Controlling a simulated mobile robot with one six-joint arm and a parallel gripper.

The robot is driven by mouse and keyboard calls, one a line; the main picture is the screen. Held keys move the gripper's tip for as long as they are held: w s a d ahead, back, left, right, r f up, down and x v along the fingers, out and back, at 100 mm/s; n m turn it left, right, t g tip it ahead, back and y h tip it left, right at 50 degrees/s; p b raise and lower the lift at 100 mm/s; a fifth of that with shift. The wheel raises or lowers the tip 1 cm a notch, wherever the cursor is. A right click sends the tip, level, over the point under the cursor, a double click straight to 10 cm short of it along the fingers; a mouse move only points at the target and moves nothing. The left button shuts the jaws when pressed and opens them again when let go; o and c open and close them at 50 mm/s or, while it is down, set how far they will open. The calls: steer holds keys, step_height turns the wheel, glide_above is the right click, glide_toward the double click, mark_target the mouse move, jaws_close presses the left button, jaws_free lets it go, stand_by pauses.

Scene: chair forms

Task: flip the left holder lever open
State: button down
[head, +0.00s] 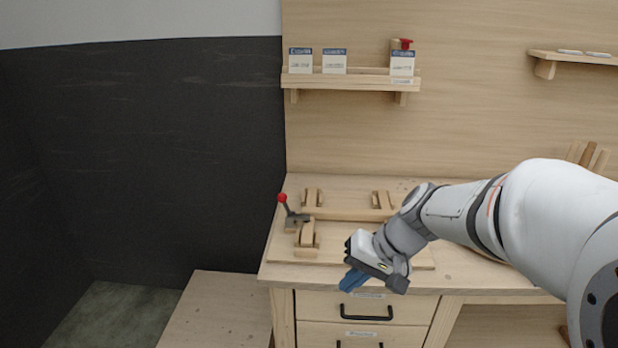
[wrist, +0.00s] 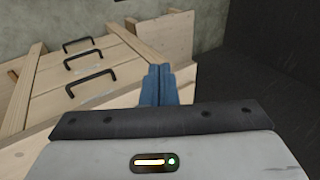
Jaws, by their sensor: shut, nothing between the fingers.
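The left holder lever (head: 288,205) has a red knob and a dark metal base. It stands near the left end of the wooden jig board (head: 285,246) on the workbench, with its knob pointing up and a little left. My gripper (head: 352,281) is to the right of the lever and nearer the bench's front edge, apart from it. Its blue fingers point down and are together with nothing between them. The blue fingers also show in the wrist view (wrist: 158,86). The wrist view does not show the lever. A right holder lever is not visible; my arm covers that part of the board.
Wooden blocks and a rail (head: 345,214) lie on the board around the lever. Drawers with black handles (head: 366,313) are below the bench front. A shelf (head: 350,80) with cards hangs above. The space over the board's left side is free.

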steer(key=w+f+m+t+y+p, duration=0.2)
steer(key=w+m+t+y, duration=0.3)
steer(key=w, duration=2.5)
steer(key=a+t+y, duration=0.1)
steer(key=t+y, duration=0.1)
steer(key=t, duration=0.1)
steer(key=shift+p, duration=0.4)
steer(key=shift+f, duration=0.1)
